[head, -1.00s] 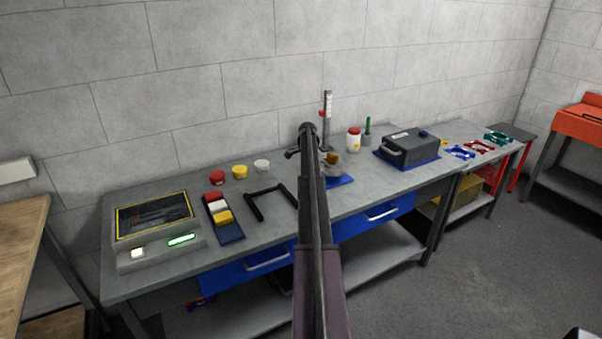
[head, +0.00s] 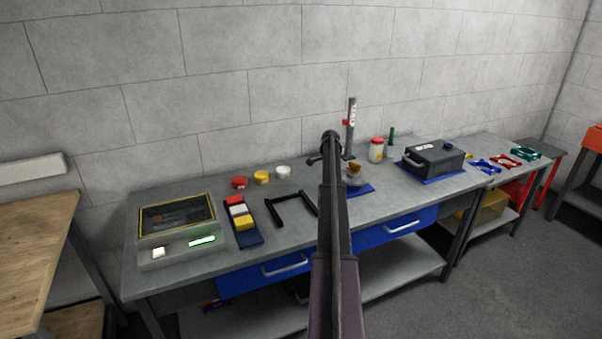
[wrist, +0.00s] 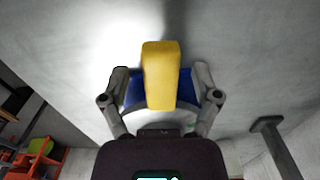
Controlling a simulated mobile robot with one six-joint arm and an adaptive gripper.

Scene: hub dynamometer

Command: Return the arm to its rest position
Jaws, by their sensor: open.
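My arm reaches up the middle of the head view over the grey bench (head: 390,200). My gripper (head: 318,158) is at its far end, small and partly hidden by the arm. In the wrist view the two grey fingers (wrist: 162,95) are spread apart. A yellow block-like piece (wrist: 161,75) shows between them, with gaps on both sides, and a blue part (wrist: 132,90) shows behind it. I cannot tell how far these two are from the fingers, and neither finger visibly touches the yellow piece.
A wooden table (head: 35,225) stands left. The grey wall is close behind; open floor lies right.

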